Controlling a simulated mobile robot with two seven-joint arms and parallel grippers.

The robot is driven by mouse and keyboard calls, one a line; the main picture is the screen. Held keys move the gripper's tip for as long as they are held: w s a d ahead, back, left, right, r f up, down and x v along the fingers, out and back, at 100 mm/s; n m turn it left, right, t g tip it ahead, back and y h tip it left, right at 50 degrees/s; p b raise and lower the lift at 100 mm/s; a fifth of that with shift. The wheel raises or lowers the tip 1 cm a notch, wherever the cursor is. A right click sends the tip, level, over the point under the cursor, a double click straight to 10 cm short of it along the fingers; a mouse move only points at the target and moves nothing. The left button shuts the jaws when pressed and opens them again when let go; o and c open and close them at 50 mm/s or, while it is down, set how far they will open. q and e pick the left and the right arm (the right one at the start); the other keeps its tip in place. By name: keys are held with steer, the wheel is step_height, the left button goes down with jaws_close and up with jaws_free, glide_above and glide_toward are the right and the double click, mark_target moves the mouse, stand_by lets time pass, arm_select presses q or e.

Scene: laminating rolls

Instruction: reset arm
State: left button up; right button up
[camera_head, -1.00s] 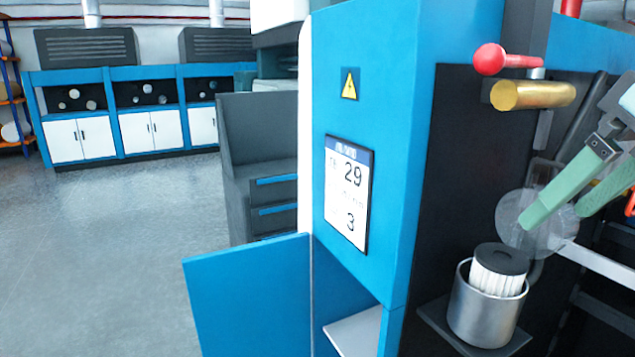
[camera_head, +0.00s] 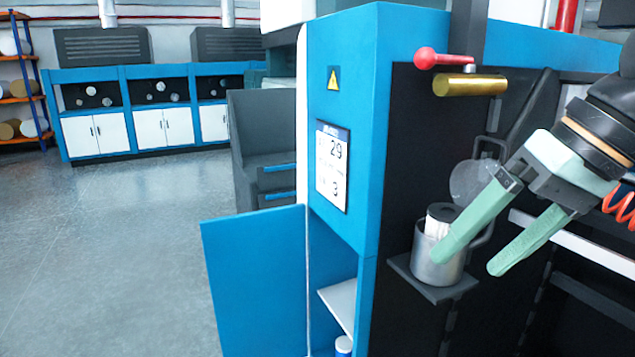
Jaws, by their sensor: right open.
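My right gripper (camera_head: 468,252) comes in from the right side of the head view. Its two green fingers are apart with nothing between them. The left finger overlaps a metal cup (camera_head: 428,262) in the picture and hides part of it; I cannot tell whether they touch. The cup stands on a small dark shelf and holds a white ribbed cylinder with a dark top (camera_head: 440,218). My left gripper is not in view.
A red-knobbed lever (camera_head: 427,59) and a brass roller (camera_head: 468,85) stick out above the cup. Open grey floor (camera_head: 120,240) lies at left.

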steer(key=s+a+f+m+g+y, duration=0.1)
steer(key=a+f+m+g+y, duration=0.1)
steer(key=a+m+g+y, duration=0.45)
steer(key=s+a+f+m+g+y, duration=0.1)
steer(key=a+f+m+g+y, duration=0.2)
steer(key=a+y, duration=0.5)
steer(key=w+a+m+t+y, duration=0.2)
steer(key=w+m+t+y, duration=0.3)
steer(key=m, duration=0.7)
steer(key=w+d+f+m+t+h, duration=0.2)
steer(key=w+f+m+t, duration=0.15)
steer(key=m+t, duration=0.45)
steer(key=w+d+f+m+t+h, duration=0.1)
steer(key=w+f+m+t+h, duration=0.1)
steer(key=f+m+t, duration=0.6)
steer(key=d+f+m+t+h, duration=0.1)
steer(key=d+f+m+h, duration=0.4)
steer(key=f+m, duration=0.5)
steer(key=d+f+m+t+h, duration=0.2)
steer(key=f+m+h, duration=0.6)
steer(key=m, duration=0.4)
steer(key=s+d+f+m+g+h, duration=0.2)
steer(key=s+f+m+g, duration=0.2)
steer(key=s+f, duration=0.5)
steer(key=s+d+f+m+g+h, duration=0.3)
steer(key=s+f+m, duration=0.5)
steer(key=f, duration=0.5)
steer(key=shift+s+d+g, duration=0.15)
steer(key=shift+s+g, duration=0.55)
steer(key=shift+g, duration=0.05)
